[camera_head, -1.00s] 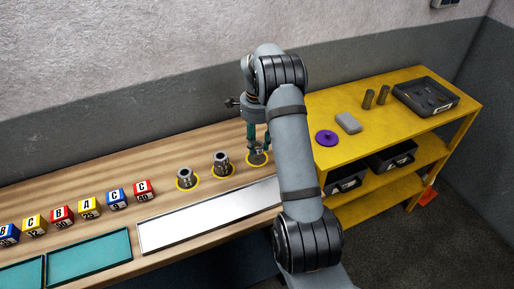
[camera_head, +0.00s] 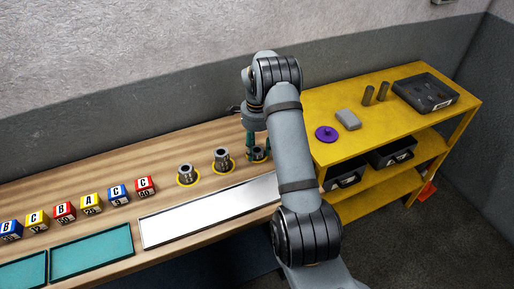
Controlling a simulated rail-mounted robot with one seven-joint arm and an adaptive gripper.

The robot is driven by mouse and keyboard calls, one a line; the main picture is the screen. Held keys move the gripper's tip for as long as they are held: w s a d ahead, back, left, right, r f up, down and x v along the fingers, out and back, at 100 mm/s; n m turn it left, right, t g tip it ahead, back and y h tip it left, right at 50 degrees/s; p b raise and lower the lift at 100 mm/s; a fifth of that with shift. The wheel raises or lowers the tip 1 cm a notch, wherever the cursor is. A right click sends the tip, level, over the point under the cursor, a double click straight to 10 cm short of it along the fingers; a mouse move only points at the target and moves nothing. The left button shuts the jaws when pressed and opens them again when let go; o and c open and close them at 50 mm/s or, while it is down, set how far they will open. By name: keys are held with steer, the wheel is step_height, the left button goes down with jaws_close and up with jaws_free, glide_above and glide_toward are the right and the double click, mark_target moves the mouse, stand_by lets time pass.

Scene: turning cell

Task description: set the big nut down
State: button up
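My gripper (camera_head: 258,148) points down over the far right end of the wooden bench, its teal fingers low around a dark metal nut (camera_head: 259,154). The nut is at or very near the bench top, where a yellow ring was visible beneath it. My forearm covers its right side, and I cannot tell whether the fingers touch it. Two other grey metal pieces with holes, the middle one (camera_head: 222,158) and the left one (camera_head: 187,173), stand upright on yellow rings to the left.
A white-silver tray (camera_head: 205,213) lies in front of the metal pieces. Lettered blocks (camera_head: 91,204) and teal trays (camera_head: 92,254) are further left. A yellow shelf (camera_head: 375,150) on the right holds a purple disc (camera_head: 326,134), a grey block (camera_head: 347,119) and a dark bin (camera_head: 425,95).

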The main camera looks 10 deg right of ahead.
mark_target(257, 150)
steer(key=shift+o, duration=0.8)
steer(key=shift+r, duration=0.1)
step_height(257, 150, up, 12)
steer(key=shift+b, duration=0.35)
